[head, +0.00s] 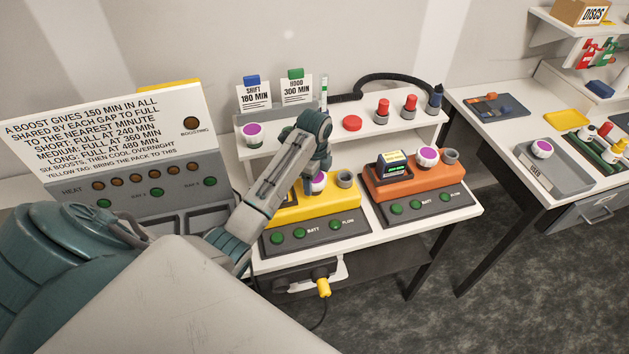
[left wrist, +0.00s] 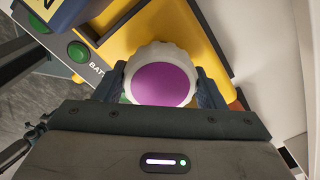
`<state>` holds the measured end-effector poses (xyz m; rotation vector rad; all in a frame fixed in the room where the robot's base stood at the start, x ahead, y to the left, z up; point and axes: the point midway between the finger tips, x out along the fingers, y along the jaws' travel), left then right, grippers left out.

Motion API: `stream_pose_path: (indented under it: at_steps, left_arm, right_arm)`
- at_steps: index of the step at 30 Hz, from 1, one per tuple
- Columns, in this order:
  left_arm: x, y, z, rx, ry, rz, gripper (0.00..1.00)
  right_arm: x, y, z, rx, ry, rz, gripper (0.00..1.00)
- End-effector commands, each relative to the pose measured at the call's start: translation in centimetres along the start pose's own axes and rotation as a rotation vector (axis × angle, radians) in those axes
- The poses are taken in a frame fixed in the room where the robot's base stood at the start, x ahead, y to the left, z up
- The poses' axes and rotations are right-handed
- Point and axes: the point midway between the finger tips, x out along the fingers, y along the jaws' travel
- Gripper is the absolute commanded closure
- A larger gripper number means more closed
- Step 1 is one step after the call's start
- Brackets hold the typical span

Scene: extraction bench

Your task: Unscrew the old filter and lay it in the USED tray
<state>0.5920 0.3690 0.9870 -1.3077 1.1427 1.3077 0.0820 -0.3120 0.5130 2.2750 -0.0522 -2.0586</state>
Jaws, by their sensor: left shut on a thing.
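A white filter with a purple top (head: 318,183) stands on the yellow unit (head: 325,207), partly hidden by my left gripper (head: 316,168). In the left wrist view the filter's ribbed white rim and purple face (left wrist: 162,84) sit between the two fingers of the left gripper (left wrist: 162,88), which is shut on it. I cannot tell whether it is seated or lifted. The grey tray (head: 566,180), with a small label on its front, is on the right table. A white and purple filter (head: 541,149) is in it. My right gripper is not in view.
An orange unit (head: 405,178) with another purple-topped filter (head: 427,157) stands to the right. A floor gap separates the bench from the right table (head: 500,130).

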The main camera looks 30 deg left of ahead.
Motion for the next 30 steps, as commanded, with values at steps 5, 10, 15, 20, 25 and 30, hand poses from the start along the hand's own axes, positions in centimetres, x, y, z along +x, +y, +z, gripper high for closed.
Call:
stream_pose_path:
  at_steps: [5,10,15,20,25,30]
  left_arm:
    - [-0.03,-0.01,0.00,-0.224,0.000,0.000,0.63]
    - [-0.04,-0.01,0.00,-0.457,0.000,0.000,0.63]
    - [-0.06,-0.01,0.00,-0.688,0.000,0.000,0.64]
    - [-0.08,-0.01,0.00,-0.906,0.000,0.000,0.64]
    - [-0.09,-0.01,0.01,-1.137,0.000,0.000,0.64]
    - [-0.11,-0.01,0.00,-1.369,0.000,0.000,0.64]
  right_arm:
    - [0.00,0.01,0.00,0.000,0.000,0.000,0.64]
    - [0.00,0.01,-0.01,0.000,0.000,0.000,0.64]
    - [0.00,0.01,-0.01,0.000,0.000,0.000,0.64]
    - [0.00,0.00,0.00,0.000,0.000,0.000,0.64]
    - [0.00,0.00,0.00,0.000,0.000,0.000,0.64]
    - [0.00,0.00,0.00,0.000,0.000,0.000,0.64]
